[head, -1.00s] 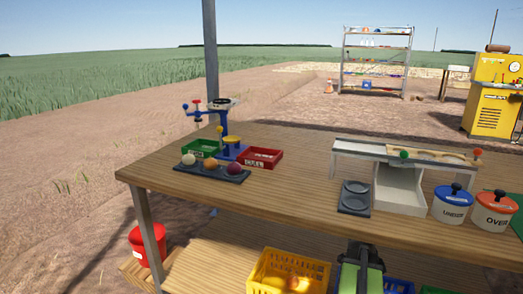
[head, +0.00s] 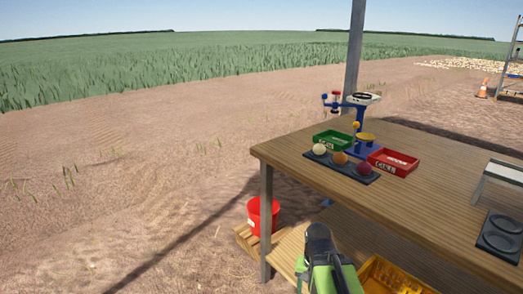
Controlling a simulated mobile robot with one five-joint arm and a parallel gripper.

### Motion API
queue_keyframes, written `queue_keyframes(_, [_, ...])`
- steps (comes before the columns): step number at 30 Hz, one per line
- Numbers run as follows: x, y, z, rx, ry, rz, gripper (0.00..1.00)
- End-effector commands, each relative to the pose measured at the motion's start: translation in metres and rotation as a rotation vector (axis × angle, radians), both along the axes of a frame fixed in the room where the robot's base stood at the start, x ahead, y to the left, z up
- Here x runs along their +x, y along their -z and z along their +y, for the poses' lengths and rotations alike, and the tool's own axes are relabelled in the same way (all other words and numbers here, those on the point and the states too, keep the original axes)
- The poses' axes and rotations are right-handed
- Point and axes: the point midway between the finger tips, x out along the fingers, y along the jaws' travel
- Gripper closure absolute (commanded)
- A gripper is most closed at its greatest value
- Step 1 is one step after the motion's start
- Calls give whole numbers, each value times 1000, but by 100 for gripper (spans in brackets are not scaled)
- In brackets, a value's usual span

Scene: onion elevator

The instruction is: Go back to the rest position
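Part of my arm, green with a dark rounded top, shows at the bottom of the head view, in front of the wooden table (head: 405,205). No gripper fingers can be made out in this view. I see nothing held.
On the table stand a dark tray (head: 376,178) with three onions, a green crate (head: 333,138), a red crate (head: 393,162) and a blue stand (head: 355,108). A yellow basket (head: 392,276) is below. A red bucket (head: 262,215) stands by the table leg. Bare ground is open at left.

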Motion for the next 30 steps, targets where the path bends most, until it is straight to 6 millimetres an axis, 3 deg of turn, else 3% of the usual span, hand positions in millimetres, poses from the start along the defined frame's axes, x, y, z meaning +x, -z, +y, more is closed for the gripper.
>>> queue_keyframes(4, [-4,0,3,28,-285,19,41])
queue_keyframes(6, [-4,-32,1,26,-291,19,41])
queue_keyframes(14, [-4,-113,1,25,-288,18,41])
queue_keyframes(27, [-4,-321,2,25,-289,18,41])
queue_keyframes(30, [-4,-356,2,25,-289,18,41])
